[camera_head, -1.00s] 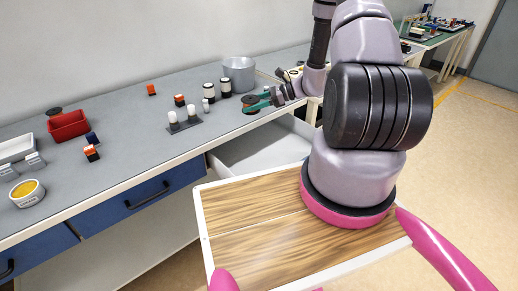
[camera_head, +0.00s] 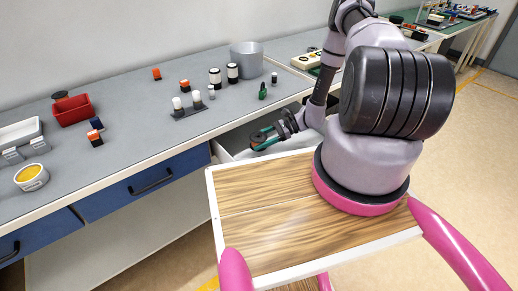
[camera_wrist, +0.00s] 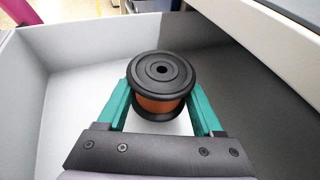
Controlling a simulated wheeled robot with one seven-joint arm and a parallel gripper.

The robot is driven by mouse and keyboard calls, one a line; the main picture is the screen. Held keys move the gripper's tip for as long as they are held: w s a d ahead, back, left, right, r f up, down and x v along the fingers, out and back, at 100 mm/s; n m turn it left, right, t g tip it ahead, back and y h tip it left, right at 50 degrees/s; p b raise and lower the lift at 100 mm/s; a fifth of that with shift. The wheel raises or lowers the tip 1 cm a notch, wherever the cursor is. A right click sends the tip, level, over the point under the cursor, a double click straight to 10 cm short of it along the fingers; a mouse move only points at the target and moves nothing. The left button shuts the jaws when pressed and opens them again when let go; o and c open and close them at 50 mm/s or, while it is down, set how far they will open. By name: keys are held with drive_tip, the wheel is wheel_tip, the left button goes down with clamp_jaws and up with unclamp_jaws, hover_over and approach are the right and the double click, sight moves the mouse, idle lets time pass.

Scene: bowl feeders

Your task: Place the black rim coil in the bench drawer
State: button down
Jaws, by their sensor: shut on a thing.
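The black rim coil (camera_wrist: 162,72) has black rims and a copper-orange winding. It is upright between the green fingers of my gripper (camera_wrist: 160,98) in the wrist view. My gripper is shut on it. In the head view my gripper (camera_head: 262,138) is in front of the bench edge, over the open bench drawer (camera_head: 232,138), and the coil shows only as a small dark shape. The drawer's pale walls (camera_wrist: 50,100) surround the coil in the wrist view. I cannot tell whether the coil touches the drawer floor. My wooden-topped base hides part of the drawer in the head view.
The grey bench (camera_head: 150,120) holds a red bin (camera_head: 72,109), a grey pot (camera_head: 246,60), several small cylinders and a small dark green item (camera_head: 262,91) near the drawer. A shut blue drawer (camera_head: 145,183) is to the left. The drawer floor around the coil looks clear.

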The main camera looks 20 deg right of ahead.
sight(259, 154)
drive_tip(key=shift+f, duration=2)
drive_tip(key=shift+f, duration=0.1)
drive_tip(key=shift+c, duration=0.2)
unclamp_jaws()
drive_tip(key=shift+d+r, duration=0.15)
drive_tip(key=shift+r, duration=0.05)
drive_tip(key=shift+v, duration=3.6)
